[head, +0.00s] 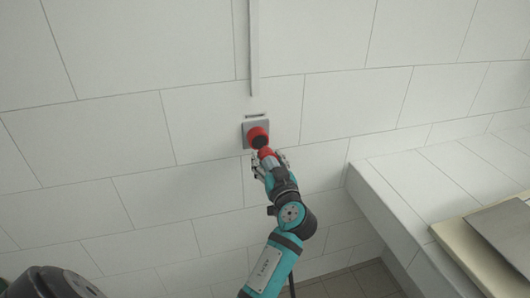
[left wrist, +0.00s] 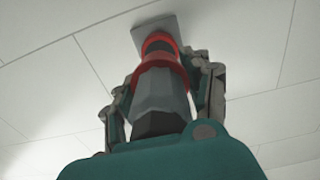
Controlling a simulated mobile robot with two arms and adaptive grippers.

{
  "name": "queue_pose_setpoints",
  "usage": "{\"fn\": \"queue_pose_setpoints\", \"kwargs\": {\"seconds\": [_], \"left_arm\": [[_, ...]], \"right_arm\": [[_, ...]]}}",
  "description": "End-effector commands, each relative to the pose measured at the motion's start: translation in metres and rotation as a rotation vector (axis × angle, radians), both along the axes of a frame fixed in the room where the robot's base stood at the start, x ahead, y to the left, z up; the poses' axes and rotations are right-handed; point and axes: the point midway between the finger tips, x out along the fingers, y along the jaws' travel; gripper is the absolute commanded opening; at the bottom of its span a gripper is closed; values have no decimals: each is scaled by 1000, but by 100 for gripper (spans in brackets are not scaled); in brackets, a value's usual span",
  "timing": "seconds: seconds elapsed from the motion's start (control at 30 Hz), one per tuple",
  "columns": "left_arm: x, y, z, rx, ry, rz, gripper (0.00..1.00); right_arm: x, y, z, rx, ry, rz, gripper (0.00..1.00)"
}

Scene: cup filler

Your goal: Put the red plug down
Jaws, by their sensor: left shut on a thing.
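My left gripper (head: 268,162) is at the wall, shut on the red plug (head: 265,153). In the left wrist view the plug (left wrist: 160,96) shows a grey body and red bands, held between the two fingers of the gripper (left wrist: 163,92). Its front end points at a red round socket (head: 257,133) on a square grey plate (head: 247,127). The plate (left wrist: 148,32) also shows in the left wrist view, straight beyond the plug. Plug and socket line up closely. I cannot tell whether the plug sits in the socket or stops just short. My right gripper is not in view.
The wall (head: 110,130) is of large pale tiles, with a thin vertical conduit (head: 254,50) above the plate. A tiled ledge (head: 400,185) with a beige board (head: 470,255) stands at the right. Floor (head: 350,284) shows below.

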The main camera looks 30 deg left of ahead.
Motion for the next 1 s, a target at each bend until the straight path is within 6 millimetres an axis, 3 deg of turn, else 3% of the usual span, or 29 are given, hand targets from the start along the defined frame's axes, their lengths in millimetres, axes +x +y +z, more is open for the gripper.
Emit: {"fn": "queue_pose_setpoints", "kwargs": {"seconds": [0.67,0.83,1.0], "left_arm": [[-7,-2,-5,1,0,-23,0],[-37,-16,-24,3,5,-141,0],[-84,-49,-43,3,8,-348,0]], "right_arm": [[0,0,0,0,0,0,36],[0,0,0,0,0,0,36],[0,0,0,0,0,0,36]]}}
